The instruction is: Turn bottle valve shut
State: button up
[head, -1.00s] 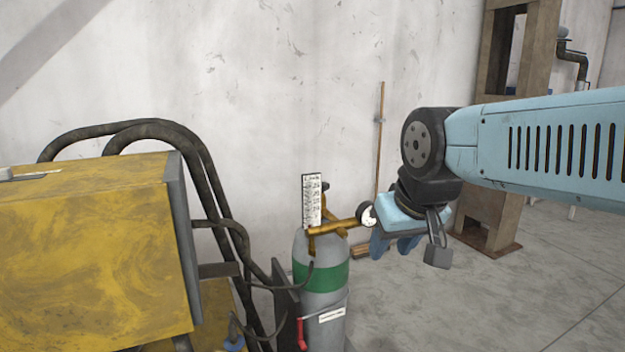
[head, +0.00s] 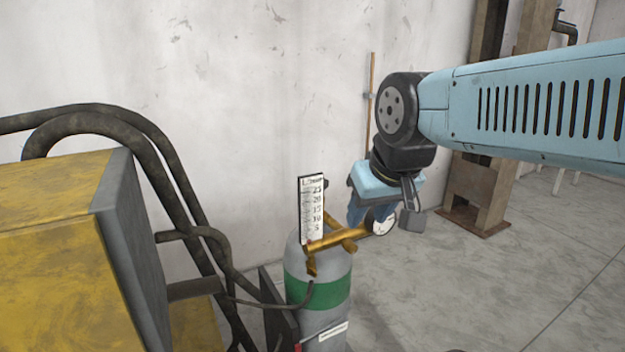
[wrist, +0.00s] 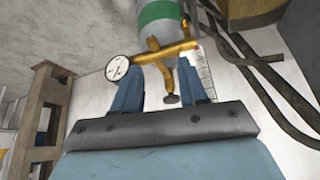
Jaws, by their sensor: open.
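The grey gas bottle (head: 318,262) with a green band stands upright at lower centre in the head view. Its brass regulator (head: 335,239) carries a round white gauge (head: 380,221) and an upright scale plate (head: 312,211). A small dark valve knob (head: 325,184) shows partly behind the plate. My gripper (head: 358,212) is open and empty, just right of the bottle top, with its fingers partly hidden behind the gauge. In the wrist view, the blue fingers (wrist: 160,88) lie either side of the dark knob (wrist: 171,99), apart from it; the depth between them is unclear.
A yellow machine (head: 55,250) with thick black hoses (head: 165,155) stands left of the bottle. A thin wooden pole (head: 371,105) leans at the wall behind my gripper. A rusty steel post (head: 480,190) stands behind my arm.

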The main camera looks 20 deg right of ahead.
jog(key=o, duration=0.3)
jog(key=shift+w+r, duration=0.2)
jog(key=shift+r, duration=0.05)
jog(key=o, duration=0.4)
jog(key=w+d+r+g, duration=0.1)
jog(key=w, duration=0.2)
jog(key=w+r+g, duration=0.1)
jog(key=w+r, duration=0.1)
jog(key=w, duration=0.1)
jog(key=w+d+r+m+g+h, duration=0.1)
jog(key=w+r, duration=0.1)
jog(key=w, duration=0.2)
jog(key=shift+d+g, duration=0.3)
jog(key=shift+g, duration=0.1)
jog(key=w+n+g+h, duration=0.1)
jog(key=w+g+h, duration=0.2)
jog(key=w, duration=0.3)
jog(key=w+a+f+n+t+h, duration=0.35)
jog(key=a+f+n+h, duration=0.3)
jog(key=n, duration=0.45)
jog(key=w+a+f+n+t+h, duration=0.3)
jog(key=a+f+n+t+h, duration=0.3)
jog(key=n, duration=0.5)
jog(key=shift+g, duration=0.75)
jog(key=x, duration=0.8)
jog(key=r+x, duration=0.1)
jog(key=x, duration=0.3)
jog(key=shift+w+d, duration=0.15)
jog(key=shift+d, duration=0.2)
jog(key=shift+c, duration=0.5)
